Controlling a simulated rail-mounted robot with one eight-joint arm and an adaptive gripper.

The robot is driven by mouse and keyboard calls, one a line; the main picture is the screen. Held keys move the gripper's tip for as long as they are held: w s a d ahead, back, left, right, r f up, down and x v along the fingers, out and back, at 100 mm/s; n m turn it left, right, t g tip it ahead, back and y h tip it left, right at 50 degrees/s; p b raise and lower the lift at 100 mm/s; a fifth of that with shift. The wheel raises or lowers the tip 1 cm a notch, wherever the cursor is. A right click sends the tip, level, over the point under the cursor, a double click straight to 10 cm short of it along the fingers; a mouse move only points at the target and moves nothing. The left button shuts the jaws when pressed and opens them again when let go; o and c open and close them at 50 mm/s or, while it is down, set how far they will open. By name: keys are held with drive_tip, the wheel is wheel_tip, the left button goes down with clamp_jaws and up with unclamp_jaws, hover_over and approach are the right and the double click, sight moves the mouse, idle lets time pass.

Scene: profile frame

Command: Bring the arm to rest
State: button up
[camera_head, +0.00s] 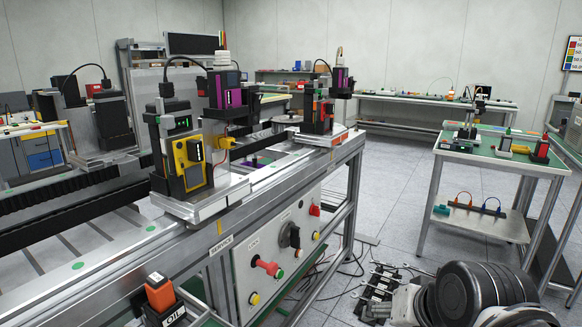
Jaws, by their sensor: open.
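My arm shows at the bottom right as thick black ribbed joints and pale grey links. At its left end is my gripper (378,291), a black and metal linkage seen from above over the grey floor. Nothing shows held in it, and it is open. It is apart from the profile frame (352,165) to its left and the steel table (432,190) behind it. Much of the arm is cut off by the picture's lower edge.
The profile frame carries several black, yellow and purple modules and a front control panel (285,240). Dark cables (318,282) lie on the floor near its legs. An orange-topped block (160,293) stands at bottom left. Open tiled floor (395,215) lies between frame and table.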

drive_tip(key=s+d+n+h, duration=0.1)
drive_tip(key=s+d+n, duration=0.2)
drive_tip(key=s, duration=0.1)
wheel_tip(320, 180, up, 14)
drive_tip(key=p, duration=1.4)
drive_tip(key=shift+a, duration=0.2)
drive_tip(key=shift+f, duration=0.1)
drive_tip(key=shift+c, duration=0.2)
idle(0.8)
